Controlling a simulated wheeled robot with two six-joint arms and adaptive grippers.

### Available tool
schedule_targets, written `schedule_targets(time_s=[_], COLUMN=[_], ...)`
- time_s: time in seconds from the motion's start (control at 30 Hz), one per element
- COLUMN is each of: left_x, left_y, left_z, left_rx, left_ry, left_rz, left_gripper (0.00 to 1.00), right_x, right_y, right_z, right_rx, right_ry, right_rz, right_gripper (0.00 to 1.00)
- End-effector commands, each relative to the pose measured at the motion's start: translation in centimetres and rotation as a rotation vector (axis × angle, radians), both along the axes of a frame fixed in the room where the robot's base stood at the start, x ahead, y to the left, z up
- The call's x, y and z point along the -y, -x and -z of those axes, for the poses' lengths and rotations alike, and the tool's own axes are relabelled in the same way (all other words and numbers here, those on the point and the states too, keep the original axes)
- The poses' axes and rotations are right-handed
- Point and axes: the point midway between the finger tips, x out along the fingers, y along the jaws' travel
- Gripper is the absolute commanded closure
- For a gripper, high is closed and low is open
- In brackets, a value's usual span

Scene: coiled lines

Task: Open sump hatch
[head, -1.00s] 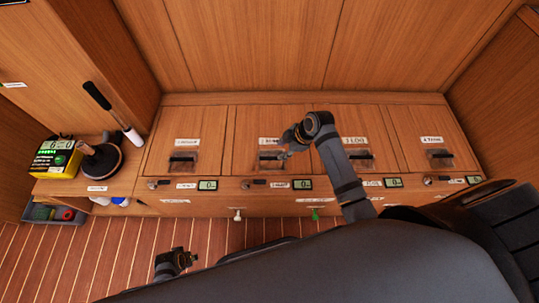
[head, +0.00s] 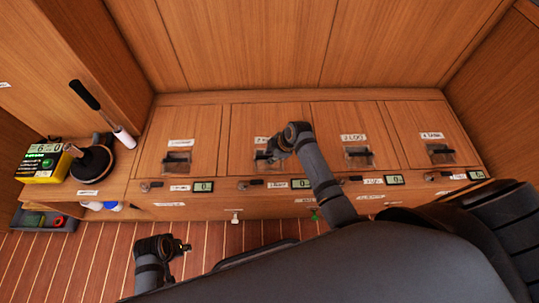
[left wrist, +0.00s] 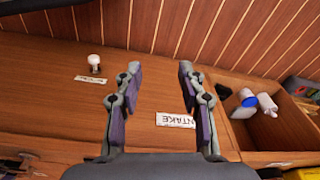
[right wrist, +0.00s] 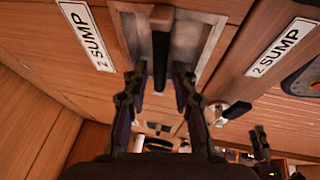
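The sump hatch (head: 250,120) is the second wooden lid from the left in the head view. It lies closed and flat. Its label (right wrist: 85,35) reads "2 SUMP" in the right wrist view. Its dark bar handle (right wrist: 161,45) sits in a pale metal recess (right wrist: 205,40). My right gripper (right wrist: 156,72) is open, with one finger on each side of the handle and gaps visible. In the head view my right gripper (head: 270,155) hides most of this handle. My left gripper (left wrist: 148,68) is open and empty, low before the cabinet front; it also shows in the head view (head: 183,247).
Similar hatches lie at left (head: 190,125), right (head: 345,118) and far right (head: 425,122). Small digital displays (head: 203,187) line the front edge. A white knob (left wrist: 95,60) and an "INTAKE" label (left wrist: 175,120) are on the front. A yellow meter (head: 48,163) stands left.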

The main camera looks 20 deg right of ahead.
Motion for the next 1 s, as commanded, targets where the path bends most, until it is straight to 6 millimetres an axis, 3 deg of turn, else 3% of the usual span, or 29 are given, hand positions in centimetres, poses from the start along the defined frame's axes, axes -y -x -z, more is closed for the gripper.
schedule_targets(time_s=[0.03,0.17,0.63,0.87,1.0], left_x=[0.0,0.0,0.0,-1.1,-2.2], left_y=[0.0,0.0,-0.1,0.9,2.6], left_z=[0.0,0.0,-0.1,3.7,7.1], left_rx=[0.0,0.0,0.007,0.003,0.007], left_ry=[0.0,0.0,0.0,-0.019,-0.037], left_rz=[0.0,0.0,-0.001,-0.006,-0.008], left_gripper=[0.6,0.6,0.6,0.6,0.6], right_x=[0.0,0.0,0.0,0.0,0.1], right_y=[0.0,0.0,0.0,-0.2,-0.4], right_z=[0.0,0.0,-0.2,-1.9,-3.5], right_rx=[0.0,0.0,-0.006,-0.044,-0.091], right_ry=[0.0,0.0,-0.002,-0.012,-0.026], right_rz=[0.0,0.0,0.0,0.0,-0.001], right_gripper=[0.84,1.0,1.0,1.0,1.0])
